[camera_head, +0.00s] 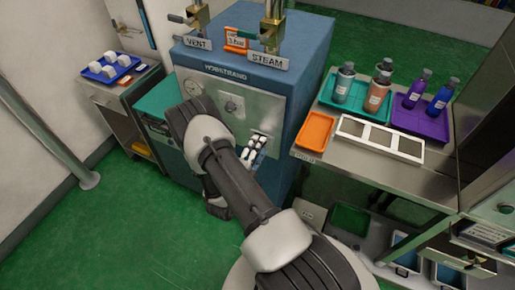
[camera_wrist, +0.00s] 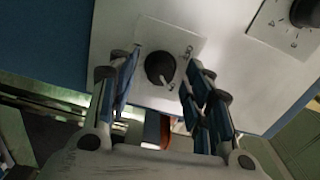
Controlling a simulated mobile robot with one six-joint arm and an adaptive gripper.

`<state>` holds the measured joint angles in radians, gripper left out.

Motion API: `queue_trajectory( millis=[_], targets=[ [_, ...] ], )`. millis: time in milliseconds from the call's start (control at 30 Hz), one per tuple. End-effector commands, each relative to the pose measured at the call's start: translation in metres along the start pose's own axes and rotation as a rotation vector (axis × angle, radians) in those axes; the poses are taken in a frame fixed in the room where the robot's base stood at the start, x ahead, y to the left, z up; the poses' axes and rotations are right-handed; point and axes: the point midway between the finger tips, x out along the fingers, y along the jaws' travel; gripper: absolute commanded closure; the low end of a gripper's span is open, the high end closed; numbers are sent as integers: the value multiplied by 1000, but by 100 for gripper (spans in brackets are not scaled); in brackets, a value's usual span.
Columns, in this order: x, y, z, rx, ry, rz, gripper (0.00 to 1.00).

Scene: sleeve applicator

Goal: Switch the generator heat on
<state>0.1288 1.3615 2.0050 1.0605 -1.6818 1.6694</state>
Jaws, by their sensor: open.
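The blue machine (camera_head: 235,75) has a pale front panel with a gauge (camera_head: 193,88) and a knob (camera_head: 232,106). In the wrist view, a black round knob (camera_wrist: 160,68) sits on a white plate with small markings I cannot read surely. A light line shows on the knob's lower right. My gripper (camera_wrist: 160,88) is open, its blue-padded fingers to the left and right of this knob. I cannot tell whether they touch it. In the head view, my gripper (camera_head: 256,148) is at the panel's lower part, partly hidden by my arm; the knob there is hidden.
A second plate with a black knob (camera_wrist: 304,12) is at the wrist view's upper right. Brass VENT and STEAM valves stand on the machine. A steel table (camera_head: 410,178) with bottles and trays is at right; a cart with a blue tray (camera_head: 105,78) is at left.

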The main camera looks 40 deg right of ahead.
Motion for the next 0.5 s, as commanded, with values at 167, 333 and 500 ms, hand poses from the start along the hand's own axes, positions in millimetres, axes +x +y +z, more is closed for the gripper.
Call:
queue_trajectory(
  millis=[167, 333, 500],
  targets=[
    [-4, 0, 1, -1, -2, 0, 54],
    [-28, 0, 2, -3, -6, 0, 54],
    [-66, 0, 2, -3, -9, -1, 54]
  ],
)
